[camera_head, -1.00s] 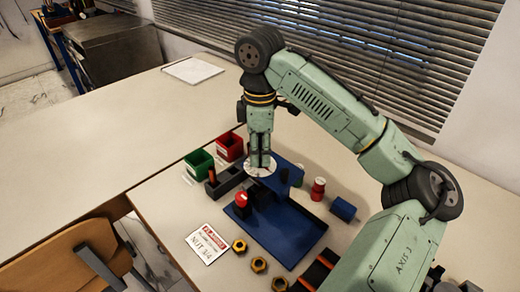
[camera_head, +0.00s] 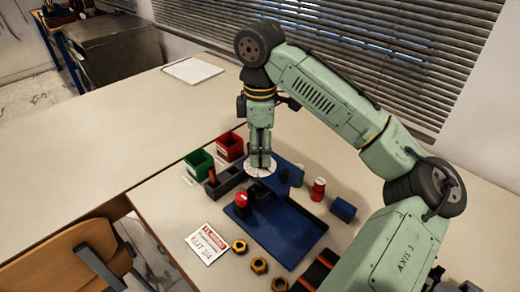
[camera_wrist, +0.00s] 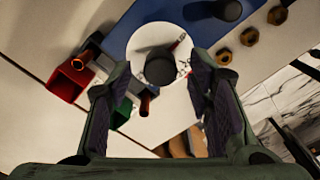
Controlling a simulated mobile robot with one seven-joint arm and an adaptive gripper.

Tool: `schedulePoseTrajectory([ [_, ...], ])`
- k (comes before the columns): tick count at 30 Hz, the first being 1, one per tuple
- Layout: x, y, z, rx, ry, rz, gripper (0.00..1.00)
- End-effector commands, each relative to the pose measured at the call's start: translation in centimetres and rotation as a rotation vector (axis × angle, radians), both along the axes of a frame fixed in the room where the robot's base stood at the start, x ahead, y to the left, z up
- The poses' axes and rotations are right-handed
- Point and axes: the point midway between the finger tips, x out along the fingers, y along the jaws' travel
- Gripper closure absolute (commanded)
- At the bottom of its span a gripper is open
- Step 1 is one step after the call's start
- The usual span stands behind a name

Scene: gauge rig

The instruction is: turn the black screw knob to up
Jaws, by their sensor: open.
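A black screw knob (camera_wrist: 160,71) stands in the middle of a round white dial plate (camera_wrist: 147,36) with small red and dark marks near its rim. In the wrist view the knob lies between my open fingers, and I see no clear contact. My gripper (camera_head: 259,160) points straight down over the white plate (camera_head: 249,171) in the head view and hides the knob there. It also shows in the wrist view (camera_wrist: 160,78), with one finger on each side of the knob. Which way the knob points is too dark to tell.
A blue tray (camera_head: 284,238) lies in front of the dial, with a red-topped part (camera_head: 241,199) at its edge. Green (camera_head: 199,163) and red (camera_head: 229,147) bins stand left. A red bottle-shaped part (camera_head: 318,190) and blue block (camera_head: 343,210) stand right. The left table is mostly clear.

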Motion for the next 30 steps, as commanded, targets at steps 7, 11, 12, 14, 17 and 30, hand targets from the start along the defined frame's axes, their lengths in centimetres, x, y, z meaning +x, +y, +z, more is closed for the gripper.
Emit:
schedulePoseTrajectory([
  [7,0.1,0.0,5.2,-0.004,-0.004,-0.002,0.53],
  [11,0.0,0.0,7.8,-0.003,-0.004,-0.001,0.53],
  [12,0.0,0.0,8.5,-0.002,-0.003,-0.001,0.53],
  [14,0.0,0.0,9.4,-0.003,-0.003,-0.001,0.53],
  [17,0.0,0.0,10.4,-0.002,-0.002,-0.001,0.53],
  [30,0.0,0.0,10.9,0.0,0.0,0.001,0.53],
])
